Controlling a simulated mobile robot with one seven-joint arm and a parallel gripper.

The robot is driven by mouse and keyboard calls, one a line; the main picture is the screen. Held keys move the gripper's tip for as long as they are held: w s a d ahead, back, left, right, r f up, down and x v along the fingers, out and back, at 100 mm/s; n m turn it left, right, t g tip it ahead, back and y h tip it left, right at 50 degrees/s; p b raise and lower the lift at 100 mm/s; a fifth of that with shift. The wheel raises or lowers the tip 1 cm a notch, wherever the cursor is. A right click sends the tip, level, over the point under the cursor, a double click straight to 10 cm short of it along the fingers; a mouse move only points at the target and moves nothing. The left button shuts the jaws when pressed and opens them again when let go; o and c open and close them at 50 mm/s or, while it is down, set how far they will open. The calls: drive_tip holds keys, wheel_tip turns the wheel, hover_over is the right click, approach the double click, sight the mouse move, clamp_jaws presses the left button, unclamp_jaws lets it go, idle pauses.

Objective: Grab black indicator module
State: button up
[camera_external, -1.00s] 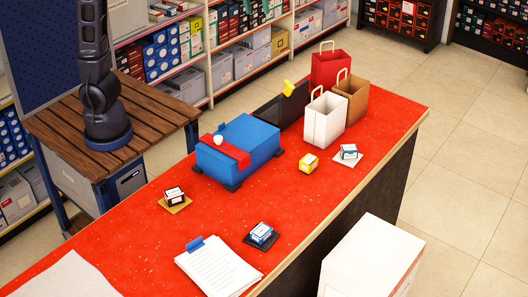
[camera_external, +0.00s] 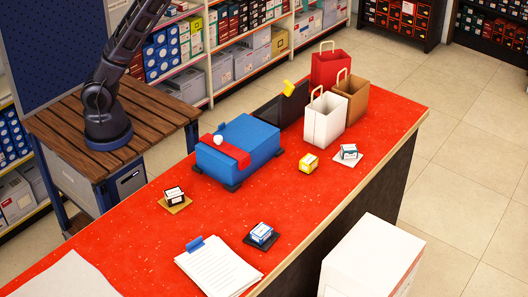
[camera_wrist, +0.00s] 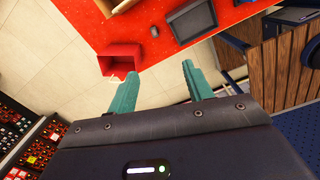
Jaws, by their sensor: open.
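The black indicator module looks to be the small black box with a white label (camera_external: 174,194), resting on a tan square pad (camera_external: 185,206) at the left part of the red counter in the external view. The wrist view does not show it. My gripper (camera_wrist: 159,69) has two teal fingers, apart and empty, in the wrist view. Past the fingers are the floor, a red bag and the counter edge. In the external view my gripper is above the frame, out of sight.
Similar small boxes are blue (camera_external: 261,232), yellow (camera_external: 309,163) and white-grey (camera_external: 349,152). A blue machine (camera_external: 245,145), paper bags (camera_external: 325,118) and a dark screen (camera_external: 268,112) stand behind. Red counter around the black box is clear.

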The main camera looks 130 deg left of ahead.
drive_tip(key=shift+n, duration=0.8)
drive_tip(key=a+f, duration=0.1)
drive_tip(key=f, duration=1)
drive_tip(key=a+f, duration=0.1)
drive_tip(key=f, duration=1)
drive_tip(key=s+a+f, duration=0.1)
drive_tip(key=a+f, duration=0.1)
drive_tip(key=f, duration=1)
drive_tip(key=shift+s, duration=0.1)
wheel_tip(320, 180, down, 5)
drive_tip(key=shift+r, duration=0.1)
drive_tip(key=shift+s+a+f, duration=0.1)
drive_tip(key=shift+f, duration=1.15)
drive_tip(key=shift+a+f, duration=0.1)
drive_tip(key=shift+f, duration=1.15)
drive_tip(key=c, duration=1.1)
drive_tip(key=shift+o, duration=0.2)
drive_tip(key=shift+r, duration=0.1)
